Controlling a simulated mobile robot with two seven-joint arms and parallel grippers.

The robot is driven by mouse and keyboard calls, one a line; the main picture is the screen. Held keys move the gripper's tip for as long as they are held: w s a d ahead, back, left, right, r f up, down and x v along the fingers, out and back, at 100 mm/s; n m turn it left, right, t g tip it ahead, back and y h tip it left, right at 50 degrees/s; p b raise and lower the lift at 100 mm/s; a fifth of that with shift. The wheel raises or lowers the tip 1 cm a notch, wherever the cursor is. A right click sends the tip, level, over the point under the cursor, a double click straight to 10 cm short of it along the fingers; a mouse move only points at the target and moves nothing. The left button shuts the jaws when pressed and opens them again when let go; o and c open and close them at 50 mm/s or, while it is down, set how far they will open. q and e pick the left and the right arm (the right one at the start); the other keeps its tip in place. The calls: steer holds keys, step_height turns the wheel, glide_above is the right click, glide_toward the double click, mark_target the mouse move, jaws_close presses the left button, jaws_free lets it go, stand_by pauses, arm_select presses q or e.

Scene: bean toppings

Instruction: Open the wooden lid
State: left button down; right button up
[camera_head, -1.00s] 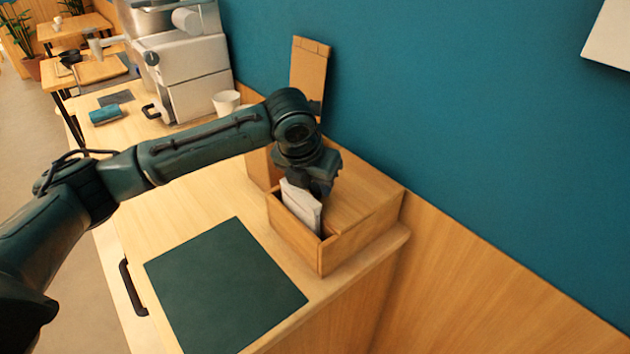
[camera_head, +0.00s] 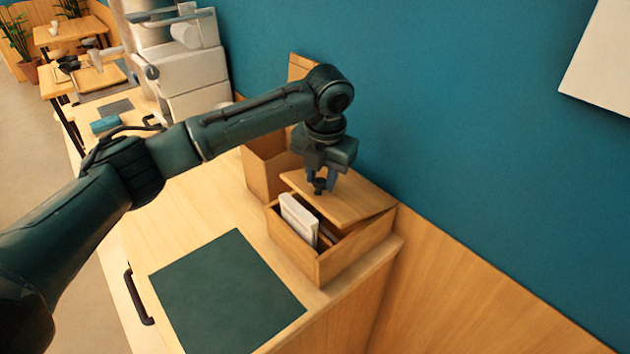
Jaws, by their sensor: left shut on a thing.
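The wooden lid (camera_head: 352,200) is a flat board at the back of an open-fronted wooden box (camera_head: 318,266) on the counter. Its front edge is raised above the box, and the board tilts down toward the wall. White packets or papers (camera_head: 297,217) stand in the box's front opening. My left gripper (camera_head: 319,190) points down at the lid's raised front edge, shut on the lid, probably by a small dark knob there. The fingertips partly hide the grip. My right gripper is not in view.
Another wooden box (camera_head: 266,172) stands close behind, with an upright wooden board (camera_head: 299,67) near the wall. A dark green mat (camera_head: 228,295) lies on the counter in front. A white machine (camera_head: 187,80) stands farther back. The teal wall is close on the right.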

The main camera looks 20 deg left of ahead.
mark_target(335, 190)
arm_select(q)
steer(key=w+r+g, duration=0.1)
steer(key=w+d+r+y, duration=0.1)
steer(key=shift+d+r+g, duration=0.15)
steer(key=shift+r+g, duration=0.2)
steer(key=shift+g, duration=0.05)
steer(key=shift+w+d+r+g+y, duration=0.5)
steer(key=shift+w+r+g, duration=0.15)
steer(key=shift+r, duration=0.1)
